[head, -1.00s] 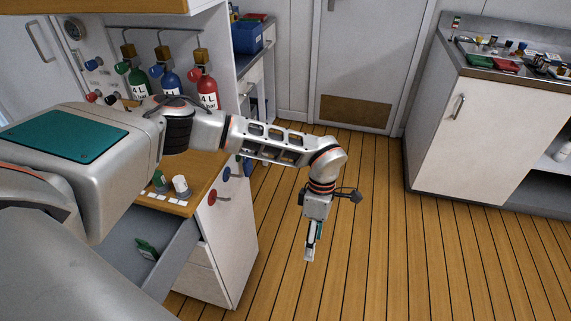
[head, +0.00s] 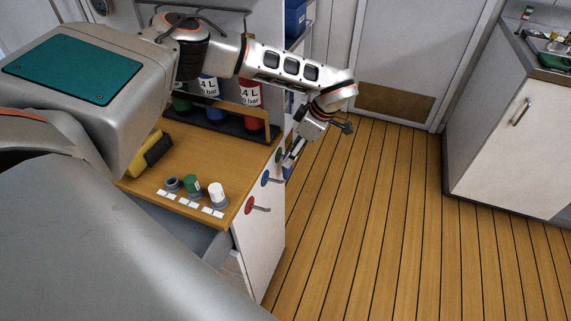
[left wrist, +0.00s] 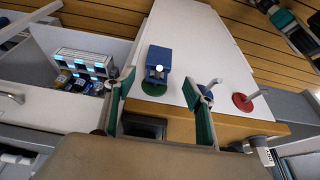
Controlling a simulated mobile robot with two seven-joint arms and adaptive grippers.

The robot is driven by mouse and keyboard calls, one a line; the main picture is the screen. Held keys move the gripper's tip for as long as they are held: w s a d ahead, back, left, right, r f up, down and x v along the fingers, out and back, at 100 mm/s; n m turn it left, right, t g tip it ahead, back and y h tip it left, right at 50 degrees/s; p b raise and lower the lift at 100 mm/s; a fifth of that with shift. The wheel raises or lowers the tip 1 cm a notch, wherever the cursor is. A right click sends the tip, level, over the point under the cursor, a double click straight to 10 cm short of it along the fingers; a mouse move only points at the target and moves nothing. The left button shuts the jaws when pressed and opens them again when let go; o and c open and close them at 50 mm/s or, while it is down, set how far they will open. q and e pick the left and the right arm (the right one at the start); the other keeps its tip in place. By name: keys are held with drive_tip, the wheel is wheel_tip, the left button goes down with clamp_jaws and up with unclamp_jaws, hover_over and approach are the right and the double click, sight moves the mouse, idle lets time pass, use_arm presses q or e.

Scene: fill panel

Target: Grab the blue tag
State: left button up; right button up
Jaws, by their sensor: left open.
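The blue tag (left wrist: 157,58) is a small blue block with a pale round spot. In the left wrist view it hangs in front of the green disc (left wrist: 154,89) on the white cabinet side. My left gripper (left wrist: 159,80) is open, its green-padded fingers on either side of the view, with the tag between and beyond the fingertips. I see no contact.
A blue hook (head: 265,179) and a red hook (head: 250,205) stick out of the same panel; the blue one is close to my finger. The wooden counter (head: 222,165) holds caps and a yellow-black object (head: 149,154). Floor at right is clear.

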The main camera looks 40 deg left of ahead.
use_arm(q)
drive_tip(key=shift+x, duration=1.25)
drive_tip(key=b+x, duration=0.1)
drive_tip(key=x, duration=0.3)
drive_tip(key=shift+w+d+f, duration=0.1)
drive_tip(key=shift+w+f, duration=0.15)
drive_tip(key=shift+f, duration=0.15)
drive_tip(key=c, duration=1)
use_arm(e)
drive_tip(key=shift+d+f, duration=0.2)
drive_tip(key=shift+f, duration=0.35)
